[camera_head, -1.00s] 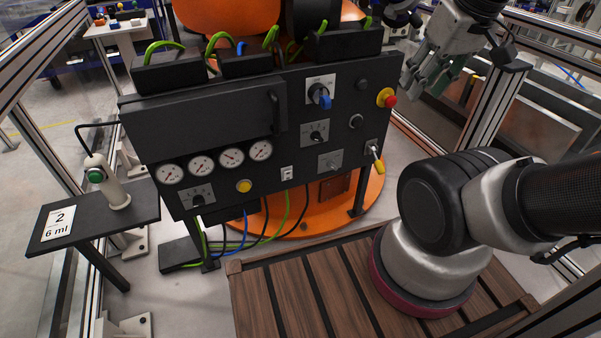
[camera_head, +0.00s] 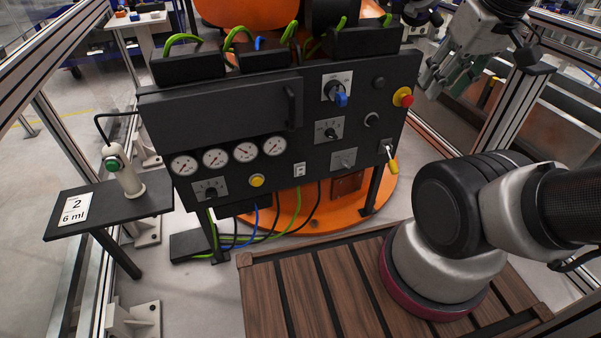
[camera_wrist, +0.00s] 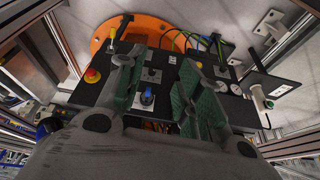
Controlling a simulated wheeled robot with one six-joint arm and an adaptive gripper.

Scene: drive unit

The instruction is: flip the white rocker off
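The white rocker (camera_head: 299,170) is a small white switch low on the black control panel (camera_head: 240,105), right of the gauges and the yellow button. It also shows small in the wrist view (camera_wrist: 172,60); which way it is tipped is too small to tell. My gripper (camera_head: 447,72) is raised at the top right in the head view, apart from the panel. In the wrist view its two green-padded fingers (camera_wrist: 160,85) stand apart with nothing between them, and the panel lies beyond them.
The panel also carries a blue-handled switch (camera_head: 340,98), a red emergency button (camera_head: 403,97), a yellow-tipped lever (camera_head: 391,160), dial knobs and gauges. A side shelf (camera_head: 150,195) holds a white handpiece with a green button (camera_head: 122,172). A slatted wooden platform (camera_head: 300,295) lies in front.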

